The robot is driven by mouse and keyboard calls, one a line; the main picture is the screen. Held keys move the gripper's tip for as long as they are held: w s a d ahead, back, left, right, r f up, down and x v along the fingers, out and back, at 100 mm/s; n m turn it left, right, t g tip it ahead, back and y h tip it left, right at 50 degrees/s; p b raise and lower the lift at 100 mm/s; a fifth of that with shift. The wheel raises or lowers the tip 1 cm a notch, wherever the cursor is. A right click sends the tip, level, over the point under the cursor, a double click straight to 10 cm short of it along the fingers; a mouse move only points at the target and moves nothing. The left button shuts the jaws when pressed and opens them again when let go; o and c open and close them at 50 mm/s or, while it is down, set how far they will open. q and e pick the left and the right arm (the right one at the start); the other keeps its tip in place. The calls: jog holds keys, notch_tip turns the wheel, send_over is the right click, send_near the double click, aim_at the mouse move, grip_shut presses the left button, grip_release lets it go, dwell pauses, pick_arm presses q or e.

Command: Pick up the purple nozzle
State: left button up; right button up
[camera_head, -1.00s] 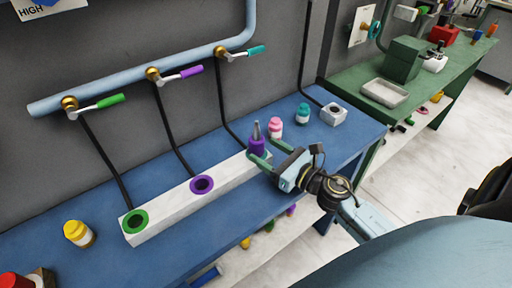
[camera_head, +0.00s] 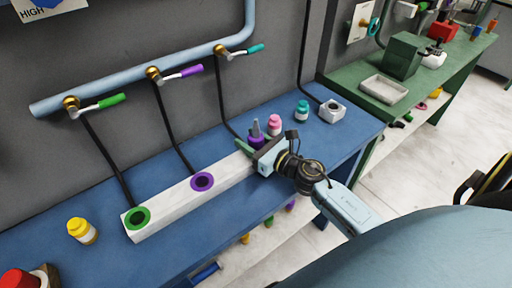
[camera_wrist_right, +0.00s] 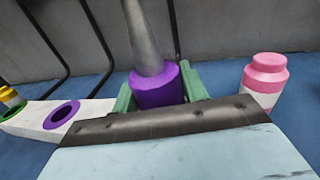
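The purple nozzle (camera_head: 256,138), a purple base with a grey tip, stands upright by the right end of the white block (camera_head: 168,209). What lies under it is hidden. My right gripper (camera_head: 252,146) is low around the nozzle's base. In the right wrist view its green fingers (camera_wrist_right: 158,98) lie on both sides of the purple nozzle (camera_wrist_right: 157,87), very close to it. They look open; any contact is hard to see. A purple ring (camera_head: 202,181) and a green ring (camera_head: 137,218) mark holes in the block. My left gripper is not in view.
A pink bottle (camera_head: 274,125) stands close to the right of the nozzle, with a teal bottle (camera_head: 302,111) and a small white block (camera_head: 332,111) beyond. A yellow bottle (camera_head: 82,231) stands at left. Black hoses hang behind. The blue table (camera_head: 200,232) is clear in front.

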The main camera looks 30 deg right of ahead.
jog(key=c, duration=0.7)
jog(key=shift+r, duration=0.15)
jog(key=shift+c, duration=0.2)
